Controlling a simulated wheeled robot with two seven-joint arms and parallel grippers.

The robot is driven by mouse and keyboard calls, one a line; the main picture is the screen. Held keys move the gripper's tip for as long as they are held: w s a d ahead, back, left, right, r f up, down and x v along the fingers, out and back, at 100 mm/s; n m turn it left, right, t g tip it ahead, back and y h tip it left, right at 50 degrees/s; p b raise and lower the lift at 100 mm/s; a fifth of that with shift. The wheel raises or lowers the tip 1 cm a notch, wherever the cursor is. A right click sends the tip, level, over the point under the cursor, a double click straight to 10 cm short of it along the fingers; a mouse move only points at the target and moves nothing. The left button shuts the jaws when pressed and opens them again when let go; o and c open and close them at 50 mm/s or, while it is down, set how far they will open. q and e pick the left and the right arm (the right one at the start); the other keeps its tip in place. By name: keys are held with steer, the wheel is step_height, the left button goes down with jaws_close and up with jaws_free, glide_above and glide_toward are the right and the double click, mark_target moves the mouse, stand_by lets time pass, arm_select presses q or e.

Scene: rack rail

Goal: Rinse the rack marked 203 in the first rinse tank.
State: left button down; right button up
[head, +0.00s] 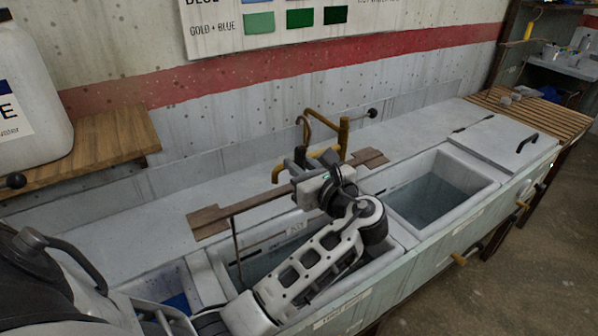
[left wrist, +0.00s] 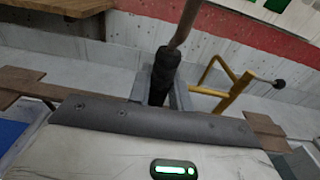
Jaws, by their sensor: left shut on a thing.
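The rack has a brown crossbar with flat end plates (head: 208,222) and a thin upright (head: 236,250) reaching down into a tank. A small white tag (head: 297,228), apparently reading 203, shows beside my arm. My left gripper (head: 312,166) is shut on the rack's dark grip (left wrist: 163,76), below a brown hook (head: 304,128). The grip stands upright between the jaws in the left wrist view. The tank under the rack (head: 222,268) has a front label that seems to read first rinse (head: 342,309). My arm hides much of the rack and tank. My right gripper is not in view.
A second tank (head: 440,198) with liquid is open to the right. Beyond it is a closed lid (head: 508,142) with a black handle. A yellow pipe fitting (head: 343,138) stands close behind my gripper. A wooden shelf (head: 105,140) with a white jug (head: 28,100) is at left.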

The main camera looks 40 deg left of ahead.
mark_target(305, 117)
arm_select(q)
steer(key=r, duration=0.4)
steer(key=d+r, duration=0.1)
steer(key=r, duration=0.9)
steer(key=shift+s+d, duration=0.2)
steer(key=shift+s, duration=0.05)
